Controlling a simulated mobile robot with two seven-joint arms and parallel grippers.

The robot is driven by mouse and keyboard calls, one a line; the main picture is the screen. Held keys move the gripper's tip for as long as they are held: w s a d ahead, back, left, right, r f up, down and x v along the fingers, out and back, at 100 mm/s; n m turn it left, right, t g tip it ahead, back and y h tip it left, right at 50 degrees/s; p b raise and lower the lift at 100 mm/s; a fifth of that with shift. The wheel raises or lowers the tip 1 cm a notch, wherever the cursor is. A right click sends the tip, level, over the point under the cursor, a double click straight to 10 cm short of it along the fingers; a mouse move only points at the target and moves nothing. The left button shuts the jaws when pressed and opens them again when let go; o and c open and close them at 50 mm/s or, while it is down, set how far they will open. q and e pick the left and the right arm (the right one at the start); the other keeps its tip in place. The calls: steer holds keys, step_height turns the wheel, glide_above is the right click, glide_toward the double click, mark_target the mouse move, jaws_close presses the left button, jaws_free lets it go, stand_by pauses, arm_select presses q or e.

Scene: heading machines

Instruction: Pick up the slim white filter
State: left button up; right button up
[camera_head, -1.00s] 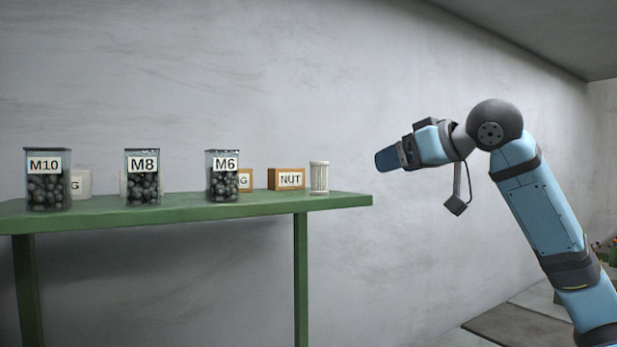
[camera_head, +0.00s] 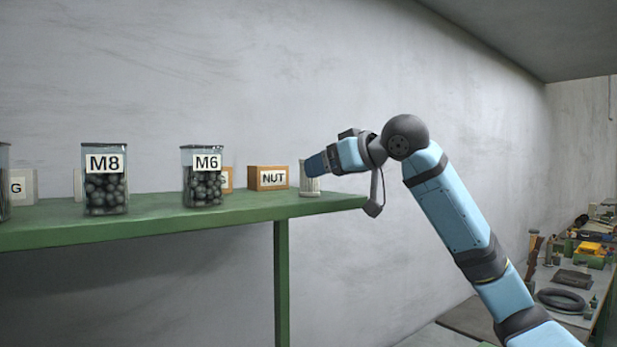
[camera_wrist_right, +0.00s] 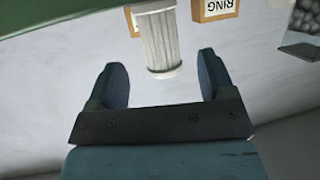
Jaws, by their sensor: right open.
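The slim white filter (camera_head: 309,186) is a ribbed upright cylinder near the right end of the green shelf table (camera_head: 150,222). In the head view my right gripper (camera_head: 314,166) covers its upper part. In the right wrist view the filter (camera_wrist_right: 160,45) stands between and just beyond the two blue fingertips of my right gripper (camera_wrist_right: 163,78), which are spread apart. No contact with either finger shows. My left gripper is not in view.
A wooden NUT box (camera_head: 268,178) stands left of the filter. Jars of dark balls labelled M6 (camera_head: 203,178) and M8 (camera_head: 104,180) stand further left. A grey wall (camera_head: 250,80) is behind the table. A cluttered bench (camera_head: 575,285) is at far right.

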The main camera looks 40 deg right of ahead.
steer(key=x, duration=0.5)
steer(key=shift+w+a+f, duration=0.1)
steer(key=shift+w+f, duration=0.05)
steer(key=shift+s, duration=0.25)
steer(key=c, duration=1)
